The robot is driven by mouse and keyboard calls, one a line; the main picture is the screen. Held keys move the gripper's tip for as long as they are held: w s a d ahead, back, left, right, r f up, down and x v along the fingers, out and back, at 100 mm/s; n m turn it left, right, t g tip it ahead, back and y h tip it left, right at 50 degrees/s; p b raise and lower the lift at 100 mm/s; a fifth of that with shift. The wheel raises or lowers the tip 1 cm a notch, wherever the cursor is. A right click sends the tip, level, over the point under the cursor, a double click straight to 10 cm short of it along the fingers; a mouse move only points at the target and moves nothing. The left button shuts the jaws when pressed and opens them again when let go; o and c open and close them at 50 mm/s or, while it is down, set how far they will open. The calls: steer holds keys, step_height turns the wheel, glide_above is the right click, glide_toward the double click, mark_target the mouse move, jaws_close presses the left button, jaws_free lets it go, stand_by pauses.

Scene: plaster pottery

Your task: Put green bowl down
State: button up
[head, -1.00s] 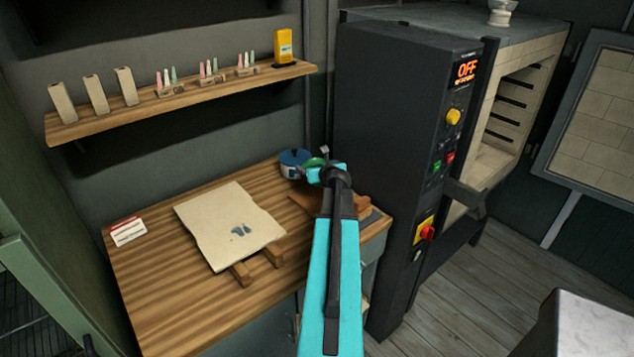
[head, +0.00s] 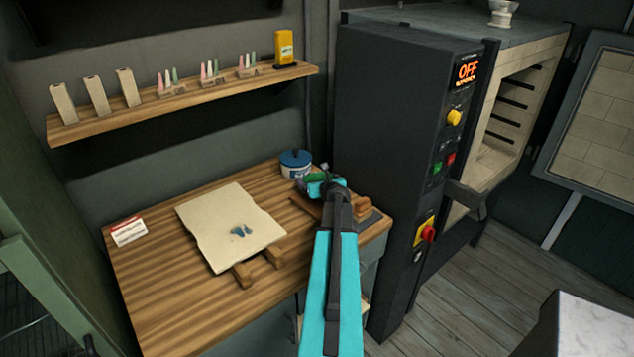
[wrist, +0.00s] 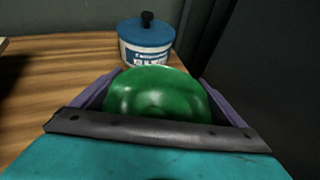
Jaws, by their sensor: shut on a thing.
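The green bowl (wrist: 158,92) is glossy and fills the middle of the wrist view, between the fingers of my gripper (wrist: 152,88). My gripper is shut on it. In the head view only a small green part of the bowl (head: 318,177) shows past my gripper (head: 318,184), which is over the right back part of the wooden table (head: 160,275). The bowl's underside is hidden, so I cannot tell whether it touches anything.
A blue-lidded pot (head: 296,163) stands just behind the bowl. A pale slab (head: 225,215) lies on wooden strips to the left. Wooden tools (head: 362,206) lie to the right. The black kiln (head: 400,120) stands beyond the table's right edge. The table's left front is clear.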

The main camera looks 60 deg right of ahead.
steer(key=shift+f, duration=0.25)
steer(key=shift+f, duration=0.15)
steer(key=o, duration=0.9)
steer(key=shift+s+r, duration=0.1)
steer(key=shift+r, duration=0.1)
steer(key=shift+b+v, duration=1.15)
steer(key=shift+v, duration=4.75)
steer(key=shift+p+x, duration=0.75)
steer(key=shift+x, duration=3.35)
